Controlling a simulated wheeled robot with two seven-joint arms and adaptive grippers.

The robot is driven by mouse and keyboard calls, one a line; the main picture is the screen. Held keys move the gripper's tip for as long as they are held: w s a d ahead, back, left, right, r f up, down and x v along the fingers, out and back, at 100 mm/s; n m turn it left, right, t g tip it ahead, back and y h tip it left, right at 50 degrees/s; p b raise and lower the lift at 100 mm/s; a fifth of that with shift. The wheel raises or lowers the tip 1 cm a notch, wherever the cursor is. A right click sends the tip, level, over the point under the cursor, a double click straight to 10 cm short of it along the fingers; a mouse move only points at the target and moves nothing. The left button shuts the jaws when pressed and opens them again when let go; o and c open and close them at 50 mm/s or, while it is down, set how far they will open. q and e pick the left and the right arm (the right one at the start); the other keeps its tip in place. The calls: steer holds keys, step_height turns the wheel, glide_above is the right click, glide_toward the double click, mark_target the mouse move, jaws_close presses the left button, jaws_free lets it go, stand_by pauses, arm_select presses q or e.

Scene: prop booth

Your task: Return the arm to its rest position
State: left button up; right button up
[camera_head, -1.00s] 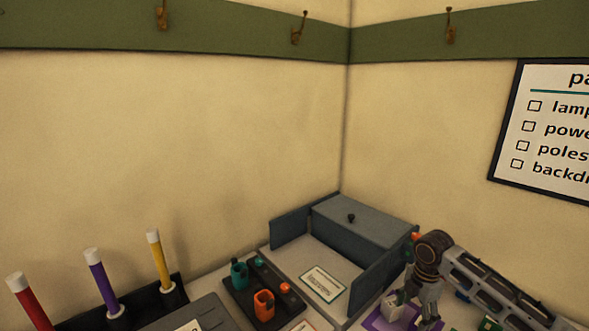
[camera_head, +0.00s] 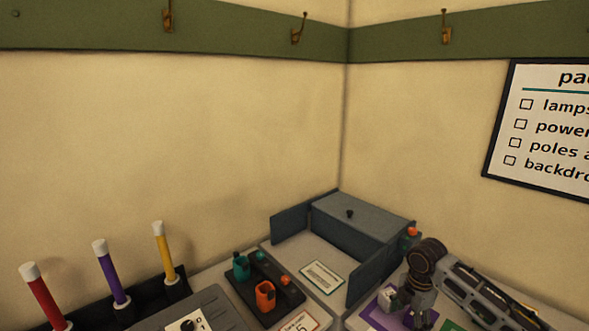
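My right arm comes in from the right, and its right gripper (camera_head: 412,315) points down over a purple pad (camera_head: 380,315). A small whitish block (camera_head: 387,296) is on the pad, at the left of the fingers. The fingers partly overlap it in the picture, and I cannot tell whether they touch it. The finger opening is too small and dark to judge. My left gripper is not in view.
A grey-blue box with a knobbed lid (camera_head: 360,222) stands in the corner. A dark tray (camera_head: 250,304) holds teal and orange pieces. Red (camera_head: 44,298), purple (camera_head: 111,274) and yellow (camera_head: 163,252) poles stand at left. A checklist (camera_head: 550,130) hangs on the right wall.

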steer(key=s+a+f+m+t+y, duration=0.1)
steer(key=s+a+f+m, duration=0.3)
steer(key=s+a+m, duration=0.3)
steer(key=s+a+f+m+t+y, duration=0.1)
steer(key=s+a+f+m+t, duration=0.2)
steer(key=s+a, duration=0.5)
steer(key=s+d+m+h, duration=0.2)
steer(key=s+d+m, duration=0.4)
steer(key=s+m, duration=0.25)
step_height(320, 180, down, 32)
steer(key=s+f+g, duration=0.1)
steer(key=s+g, duration=0.1)
steer(key=s+d+f, duration=0.1)
steer(key=s+f, duration=0.8)
steer(key=s, duration=0.2)
steer(key=s+d+f+g, duration=0.1)
steer(key=s+d+f, duration=0.1)
steer(key=s+f, duration=0.8)
steer(key=shift+s+d+f, duration=0.2)
steer(key=shift+s+d, duration=0.1)
steer(key=shift+s, duration=0.15)
stand_by(0.7)
